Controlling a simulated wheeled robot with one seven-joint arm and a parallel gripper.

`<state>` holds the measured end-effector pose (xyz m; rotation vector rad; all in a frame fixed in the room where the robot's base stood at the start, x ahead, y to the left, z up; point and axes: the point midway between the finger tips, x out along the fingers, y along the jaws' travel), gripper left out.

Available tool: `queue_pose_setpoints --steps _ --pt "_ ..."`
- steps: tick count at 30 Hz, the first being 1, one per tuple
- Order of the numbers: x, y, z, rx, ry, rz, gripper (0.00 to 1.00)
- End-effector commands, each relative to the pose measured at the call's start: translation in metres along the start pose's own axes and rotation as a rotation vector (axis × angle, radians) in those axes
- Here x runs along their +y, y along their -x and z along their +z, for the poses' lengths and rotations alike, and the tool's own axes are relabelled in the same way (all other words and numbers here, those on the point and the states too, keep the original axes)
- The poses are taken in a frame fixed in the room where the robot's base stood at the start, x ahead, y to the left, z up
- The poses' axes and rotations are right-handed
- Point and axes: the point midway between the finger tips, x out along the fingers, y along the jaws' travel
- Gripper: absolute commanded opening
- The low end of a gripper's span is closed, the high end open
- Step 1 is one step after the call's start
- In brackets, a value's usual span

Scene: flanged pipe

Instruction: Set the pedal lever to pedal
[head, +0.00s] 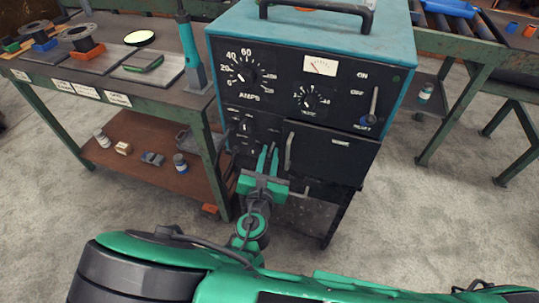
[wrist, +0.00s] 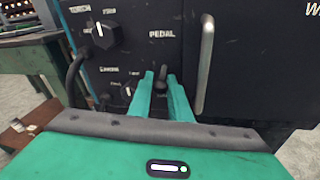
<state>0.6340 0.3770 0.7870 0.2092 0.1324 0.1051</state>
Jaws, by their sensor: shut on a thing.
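The welding machine (head: 310,40) is a teal cabinet with a black front panel. The pedal lever (wrist: 161,78) is a small dark lever on the panel, below the white PEDAL label (wrist: 161,34) in the wrist view. My gripper (head: 268,150) reaches the lower left of the panel, left of the black door. In the wrist view its two green fingers (wrist: 160,75) stand on either side of the lever, closed on it. The lever's knob shows between the fingertips and seems to point up toward PEDAL. A partly hidden label lies below it. In the head view the fingers hide the lever.
A door handle (wrist: 205,65) stands out just right of my fingers. A black knob (wrist: 103,33) and a cable (wrist: 75,78) are to the left. A workbench (head: 110,88) stands close on the machine's left. Open floor (head: 430,210) lies to the right.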

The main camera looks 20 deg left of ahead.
Motion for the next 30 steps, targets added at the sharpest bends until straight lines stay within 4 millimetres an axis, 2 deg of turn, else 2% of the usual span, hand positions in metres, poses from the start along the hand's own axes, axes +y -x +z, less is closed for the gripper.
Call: queue_pose_setpoints --steps 30 --pt "0.004 -0.001 0.032 0.600 -0.129 -0.122 0.00"
